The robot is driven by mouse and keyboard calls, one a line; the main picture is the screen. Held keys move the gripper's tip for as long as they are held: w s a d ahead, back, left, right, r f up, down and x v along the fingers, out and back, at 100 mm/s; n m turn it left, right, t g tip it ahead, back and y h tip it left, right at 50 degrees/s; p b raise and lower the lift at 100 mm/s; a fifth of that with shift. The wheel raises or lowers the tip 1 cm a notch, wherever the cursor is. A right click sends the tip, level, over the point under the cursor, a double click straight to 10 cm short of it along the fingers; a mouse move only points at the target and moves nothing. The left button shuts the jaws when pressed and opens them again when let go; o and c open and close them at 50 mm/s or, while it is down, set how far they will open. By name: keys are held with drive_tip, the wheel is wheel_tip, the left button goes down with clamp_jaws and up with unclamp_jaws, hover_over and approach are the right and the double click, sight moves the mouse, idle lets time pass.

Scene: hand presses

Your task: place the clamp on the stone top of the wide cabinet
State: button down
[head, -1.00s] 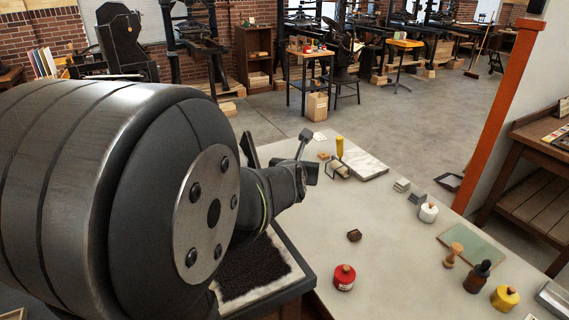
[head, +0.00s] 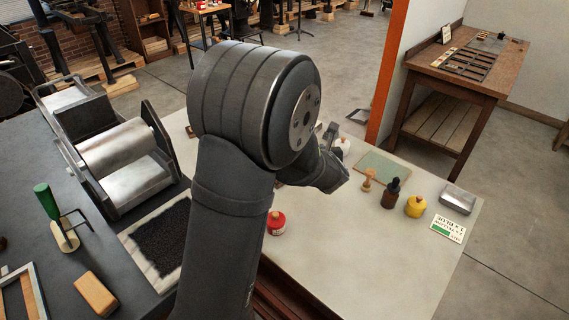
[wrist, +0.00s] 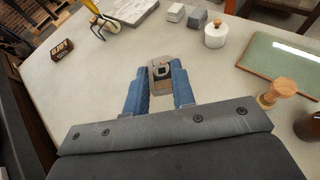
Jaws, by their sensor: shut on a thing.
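My gripper (wrist: 160,88) shows in the wrist view, its two blue fingers closed on a small grey metal piece with a dark opening, which I take as the clamp (wrist: 161,71). The clamp's full shape is hidden between the fingers. The pale stone top (wrist: 98,92) of the wide cabinet lies beneath and around them. In the head view my arm crosses the middle, and its end reaches over the stone top (head: 345,250). My wrist largely hides the fingers and clamp there. I cannot tell whether the clamp touches the top.
A white lidded jar (wrist: 215,35), green mat (wrist: 280,65) and wooden-handled stamp (wrist: 277,93) stand to the right. A dark lettered block (wrist: 62,50) lies left. A red jar (head: 276,223), brown bottle (head: 391,194) and yellow jar (head: 415,207) stand on the top. Its front middle is clear.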

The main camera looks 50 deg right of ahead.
drive_tip(key=s+d+f, duration=0.3)
drive_tip(key=s+f, duration=0.3)
drive_tip(key=s, duration=0.1)
drive_tip(key=w+f, duration=0.2)
drive_tip(key=w, duration=0.1)
drive_tip(key=w+f, duration=0.2)
drive_tip(key=w, duration=0.2)
drive_tip(key=w+d+f, duration=0.1)
drive_tip(key=w+f, duration=0.1)
drive_tip(key=w, duration=0.2)
drive_tip(key=shift+f, duration=2.35)
drive_tip(key=shift+f, duration=0.15)
drive_tip(key=c, duration=1.2)
unclamp_jaws()
